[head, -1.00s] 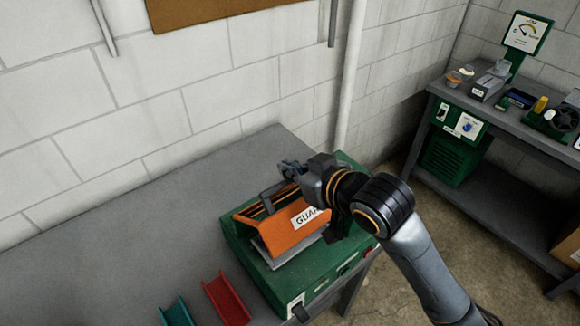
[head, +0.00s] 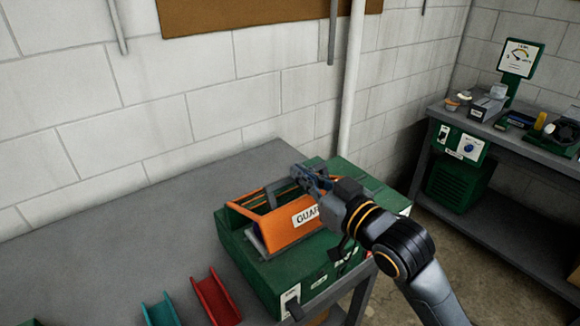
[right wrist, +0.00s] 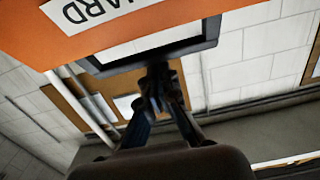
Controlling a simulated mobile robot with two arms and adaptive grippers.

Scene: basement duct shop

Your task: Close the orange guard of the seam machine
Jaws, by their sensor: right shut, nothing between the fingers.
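The orange guard (head: 290,234), with a white label reading "GUARD", sits on top of the green seam machine (head: 262,277). It stands tilted, with a dark gap visible behind its front panel. A grey handle bar (head: 270,197) rises from it. My right gripper (head: 303,174) is shut and empty, at the handle's right end above the guard. In the right wrist view, the shut fingers (right wrist: 158,75) are at the dark handle bar (right wrist: 190,47), with the orange panel (right wrist: 115,28) beyond. Whether they touch the bar is unclear. My left gripper is not in view.
The machine stands on a grey table (head: 110,240) against a block wall, near a vertical pipe (head: 350,85). A teal channel (head: 160,310) and a red channel (head: 216,297) lie left of it. A bench (head: 500,135) with tools stands at the right.

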